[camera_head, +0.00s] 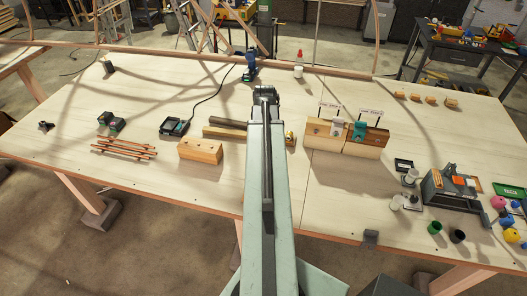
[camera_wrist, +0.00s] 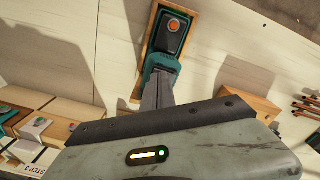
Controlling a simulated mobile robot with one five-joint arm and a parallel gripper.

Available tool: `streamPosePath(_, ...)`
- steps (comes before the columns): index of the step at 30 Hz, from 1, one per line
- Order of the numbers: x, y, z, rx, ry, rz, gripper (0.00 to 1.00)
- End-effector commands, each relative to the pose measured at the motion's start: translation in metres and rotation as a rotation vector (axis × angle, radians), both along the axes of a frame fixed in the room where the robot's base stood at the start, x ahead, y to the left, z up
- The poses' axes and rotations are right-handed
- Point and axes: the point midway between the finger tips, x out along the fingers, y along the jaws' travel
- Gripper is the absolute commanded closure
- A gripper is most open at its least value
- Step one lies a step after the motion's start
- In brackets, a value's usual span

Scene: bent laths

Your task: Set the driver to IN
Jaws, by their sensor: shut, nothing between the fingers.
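A teal and black tool (camera_wrist: 163,68) with a round orange button lies in a light wooden frame (camera_wrist: 146,70) at the top middle of the wrist view. It looks like the driver; no IN marking is readable. My gripper (camera_wrist: 160,77) is shut and empty, its fingertips at the lower end of the teal body. I cannot tell whether they touch it.
A wooden block (camera_head: 200,150) and copper-coloured sticks (camera_head: 124,148) lie left of my arm, near a charger-like box (camera_head: 174,128). Wooden stands with step cards (camera_head: 365,137) are to the right. A grey rack (camera_head: 448,187) with cups around it is farther right.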

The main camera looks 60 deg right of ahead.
Motion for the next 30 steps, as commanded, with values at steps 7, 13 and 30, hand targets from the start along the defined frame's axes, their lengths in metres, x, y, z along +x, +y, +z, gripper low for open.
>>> streamPosePath(7, 0.0, 0.0, 0.027, 0.0, 0.0, 0.0, 1.0)
streamPosePath(13, 0.0, 0.0, 0.045, 0.0, 0.0, 0.0, 1.0)
streamPosePath(30, 0.0, 0.0, 0.068, 0.0, 0.0, -0.001, 1.0)
